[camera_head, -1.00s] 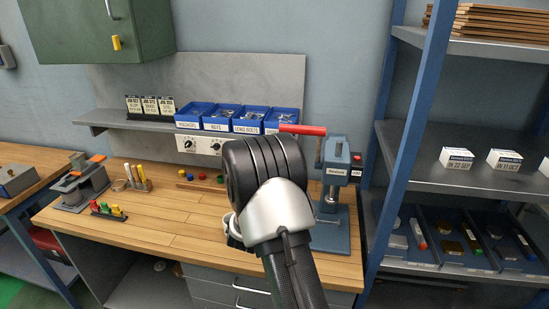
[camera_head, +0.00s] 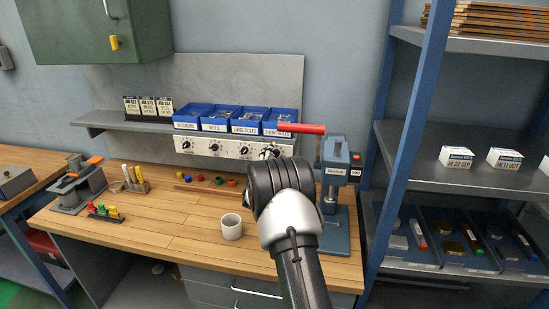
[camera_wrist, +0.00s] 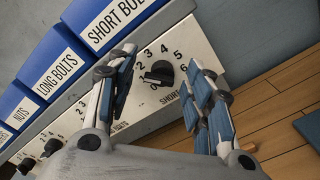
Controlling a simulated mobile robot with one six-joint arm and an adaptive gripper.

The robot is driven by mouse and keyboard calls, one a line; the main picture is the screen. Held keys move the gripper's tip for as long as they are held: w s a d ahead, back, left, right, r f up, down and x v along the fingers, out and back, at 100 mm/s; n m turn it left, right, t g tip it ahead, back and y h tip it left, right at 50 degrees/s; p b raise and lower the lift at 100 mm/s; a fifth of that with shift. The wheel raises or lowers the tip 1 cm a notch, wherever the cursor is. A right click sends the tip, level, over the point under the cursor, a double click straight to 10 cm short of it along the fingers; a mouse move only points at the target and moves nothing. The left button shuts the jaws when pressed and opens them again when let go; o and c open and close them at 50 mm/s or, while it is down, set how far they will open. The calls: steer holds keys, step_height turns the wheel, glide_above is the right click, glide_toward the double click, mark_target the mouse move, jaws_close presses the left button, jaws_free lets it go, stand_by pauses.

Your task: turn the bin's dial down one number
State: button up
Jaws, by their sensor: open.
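The short bolts dial (camera_wrist: 158,73) is a black knob on a pale panel, ringed by numbers, in the wrist view. Its grip bar lies roughly toward the low numbers at the left; I cannot read the exact setting. My gripper (camera_wrist: 161,60) is open, with one finger left of the knob and one right of it. I cannot tell whether either finger touches the knob. The blue short bolts bin (camera_wrist: 112,18) sits just above the panel. In the head view, my arm hides most of the gripper.
More dials line the panel (camera_head: 228,149) to the left, under blue bins. A white mug (camera_head: 231,226) stands on the wooden bench. A press with a red lever (camera_head: 302,128) stands close to the right of my arm. Shelves are farther right.

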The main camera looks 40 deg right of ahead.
steer(key=shift+c, duration=0.3)
steer(key=c, duration=1)
steer(key=shift+n, duration=0.3)
steer(key=shift+a+f+n+b, duration=0.1)
steer(key=shift+n+b, duration=0.65)
steer(key=shift+n, duration=0.45)
steer(key=shift+w+n+b, duration=0.1)
steer(key=shift+n+b, duration=0.4)
steer(key=shift+n, duration=2)
steer(key=o, duration=1.1)
steer(key=shift+c, duration=0.2)
